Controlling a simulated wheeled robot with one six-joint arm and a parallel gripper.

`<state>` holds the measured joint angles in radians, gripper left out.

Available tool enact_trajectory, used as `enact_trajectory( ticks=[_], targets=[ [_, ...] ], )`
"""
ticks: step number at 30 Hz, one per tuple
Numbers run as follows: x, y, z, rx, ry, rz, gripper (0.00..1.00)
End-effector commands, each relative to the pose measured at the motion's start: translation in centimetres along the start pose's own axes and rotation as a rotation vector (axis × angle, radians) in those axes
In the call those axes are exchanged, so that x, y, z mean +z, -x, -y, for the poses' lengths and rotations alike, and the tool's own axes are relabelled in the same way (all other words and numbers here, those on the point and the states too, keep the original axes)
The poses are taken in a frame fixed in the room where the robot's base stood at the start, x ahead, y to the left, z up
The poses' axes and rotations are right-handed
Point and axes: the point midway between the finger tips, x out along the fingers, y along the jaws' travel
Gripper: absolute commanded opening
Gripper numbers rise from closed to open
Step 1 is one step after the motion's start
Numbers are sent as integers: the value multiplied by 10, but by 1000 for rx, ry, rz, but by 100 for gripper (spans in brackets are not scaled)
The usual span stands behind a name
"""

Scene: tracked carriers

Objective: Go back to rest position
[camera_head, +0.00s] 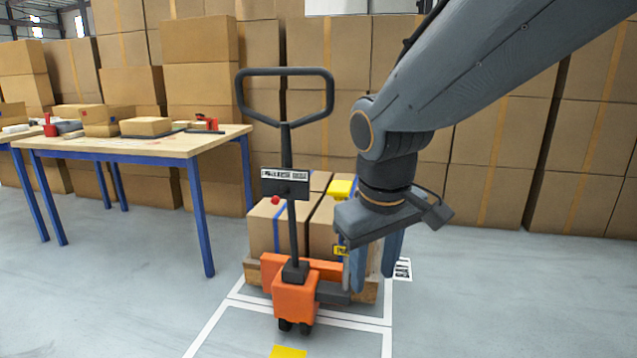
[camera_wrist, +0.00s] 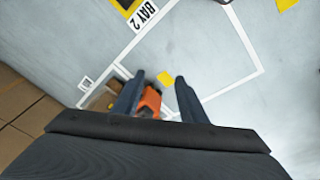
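My gripper (camera_head: 375,268) hangs from my arm at the right of the head view, fingers pointing down, in front of the right side of a loaded pallet jack. In the wrist view its two blue-grey fingers (camera_wrist: 155,98) stand apart with nothing between them touching either one. The orange pallet jack (camera_head: 296,296) has a dark upright handle and carries brown boxes (camera_head: 264,230) on a wooden pallet. Part of its orange body (camera_wrist: 149,102) shows beyond the fingers in the wrist view. My gripper hides part of the boxes.
A wooden table (camera_head: 150,148) with blue legs stands at the left, with boxes and tools on it. Stacked cartons (camera_head: 500,165) form a wall behind. White lines mark a floor bay (camera_head: 345,338). The floor at front left and right is clear.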

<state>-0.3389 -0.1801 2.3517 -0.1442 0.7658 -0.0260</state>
Motion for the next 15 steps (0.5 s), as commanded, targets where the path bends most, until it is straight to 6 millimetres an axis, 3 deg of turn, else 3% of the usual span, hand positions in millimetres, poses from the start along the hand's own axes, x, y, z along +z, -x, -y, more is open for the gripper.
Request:
enact_trajectory(
  ticks=[1, 3, 10, 15],
  targets=[
    [22, -4, 9, -27, -30, 32, 39],
    [49, -8, 20, -64, -70, 73, 39],
    [125, -16, 58, -170, -186, 195, 39],
    [118, 3, 42, -152, -217, 193, 39]
  ],
)
